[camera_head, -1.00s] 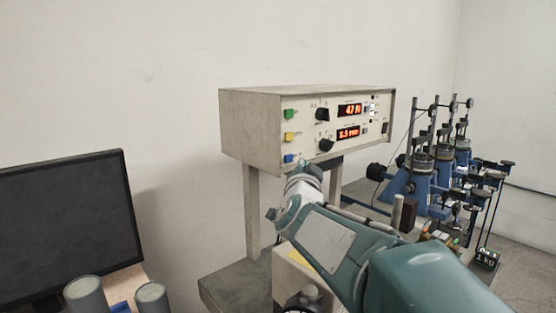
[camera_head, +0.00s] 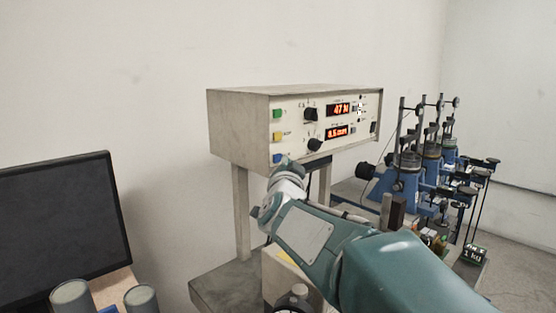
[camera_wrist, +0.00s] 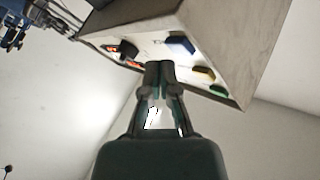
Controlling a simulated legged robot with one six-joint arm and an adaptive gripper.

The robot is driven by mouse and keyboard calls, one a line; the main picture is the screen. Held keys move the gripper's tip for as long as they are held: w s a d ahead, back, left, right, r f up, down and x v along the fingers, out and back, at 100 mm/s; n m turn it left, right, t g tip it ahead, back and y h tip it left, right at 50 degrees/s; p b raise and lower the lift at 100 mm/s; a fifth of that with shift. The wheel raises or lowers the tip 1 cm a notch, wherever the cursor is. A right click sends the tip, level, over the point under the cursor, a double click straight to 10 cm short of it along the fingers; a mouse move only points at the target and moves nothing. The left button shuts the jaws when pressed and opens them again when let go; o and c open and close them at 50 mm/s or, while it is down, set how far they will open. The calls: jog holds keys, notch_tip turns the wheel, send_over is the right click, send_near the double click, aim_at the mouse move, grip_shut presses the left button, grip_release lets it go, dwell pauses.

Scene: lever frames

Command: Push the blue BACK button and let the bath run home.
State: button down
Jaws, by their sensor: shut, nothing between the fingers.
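The blue button (camera_head: 277,158) is the lowest of three coloured buttons on the left of the control box's front panel (camera_head: 357,108). In the head view, the end of my arm is just beside and below it and partly covers it. In the wrist view, the blue button (camera_wrist: 181,44) appears just above and right of the fingertips. My gripper (camera_wrist: 158,68) is shut and empty, its tips close to the panel. I cannot tell whether they touch it. The bath is not clearly identifiable.
A green button (camera_head: 277,114) and a yellow button (camera_head: 277,136) sit above the blue one. Black knobs and red displays (camera_head: 338,110) are to their right. Blue lever frames (camera_head: 408,180) stand at right. A dark monitor (camera_head: 65,225) stands at left.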

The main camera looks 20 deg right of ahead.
jog(key=shift+w, duration=0.1)
dwell(0.6)
jog(key=shift+w+a, duration=0.15)
jog(key=shift+w, duration=0.1)
